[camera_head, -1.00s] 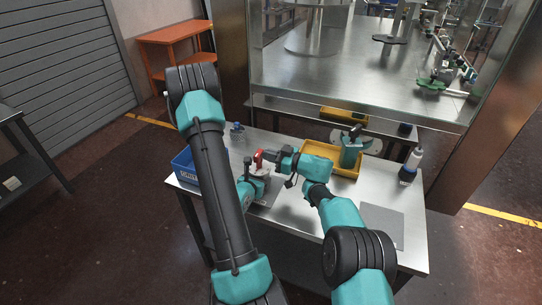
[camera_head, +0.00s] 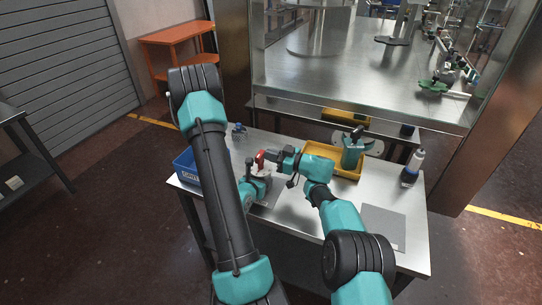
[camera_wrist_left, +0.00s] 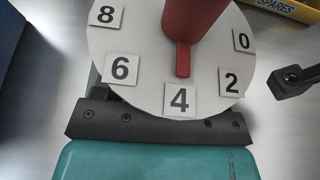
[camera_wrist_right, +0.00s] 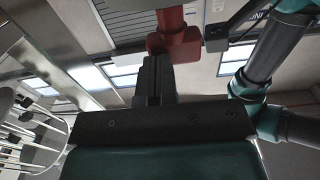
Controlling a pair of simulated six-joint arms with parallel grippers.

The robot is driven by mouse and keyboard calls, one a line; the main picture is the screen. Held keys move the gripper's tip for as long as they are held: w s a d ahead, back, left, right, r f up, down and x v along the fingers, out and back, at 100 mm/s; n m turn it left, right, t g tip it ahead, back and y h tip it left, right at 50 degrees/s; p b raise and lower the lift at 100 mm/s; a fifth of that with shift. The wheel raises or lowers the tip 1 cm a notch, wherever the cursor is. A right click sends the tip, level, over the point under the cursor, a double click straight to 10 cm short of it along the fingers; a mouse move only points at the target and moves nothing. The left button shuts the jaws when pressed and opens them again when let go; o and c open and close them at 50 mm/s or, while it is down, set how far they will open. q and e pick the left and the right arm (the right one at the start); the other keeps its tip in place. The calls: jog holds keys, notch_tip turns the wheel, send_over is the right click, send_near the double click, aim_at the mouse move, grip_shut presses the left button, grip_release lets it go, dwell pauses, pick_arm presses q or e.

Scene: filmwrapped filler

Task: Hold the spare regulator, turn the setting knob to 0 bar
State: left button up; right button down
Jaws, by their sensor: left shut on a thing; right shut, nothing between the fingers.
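The spare regulator has a white round dial (camera_wrist_left: 140,60) marked 8, 6, 4, 2 and 0, with a red setting knob (camera_wrist_left: 195,20) on it. The knob's pointer (camera_wrist_left: 183,60) points at the 4. My left gripper (camera_head: 257,184) is shut on the regulator, below the dial; the grip itself is mostly hidden. My right gripper (camera_head: 271,157) is shut and empty, close beside the red knob (camera_head: 261,156). In the right wrist view the knob (camera_wrist_right: 174,38) is just beyond the closed fingertips (camera_wrist_right: 153,70); I cannot tell whether they touch.
A yellow tray (camera_head: 322,150) holding a teal device (camera_head: 351,155) stands behind my right forearm. A blue bin (camera_head: 184,167) is at the table's left, a bottle (camera_head: 413,167) at the right. A grey mat (camera_head: 383,226) lies bare at the front right.

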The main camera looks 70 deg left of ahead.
jog(key=shift+s+a, duration=0.1)
jog(key=shift+a, duration=1.1)
dwell(0.5)
dwell(0.7)
notch_tip(320, 180, up, 10)
dwell(0.6)
dwell(0.5)
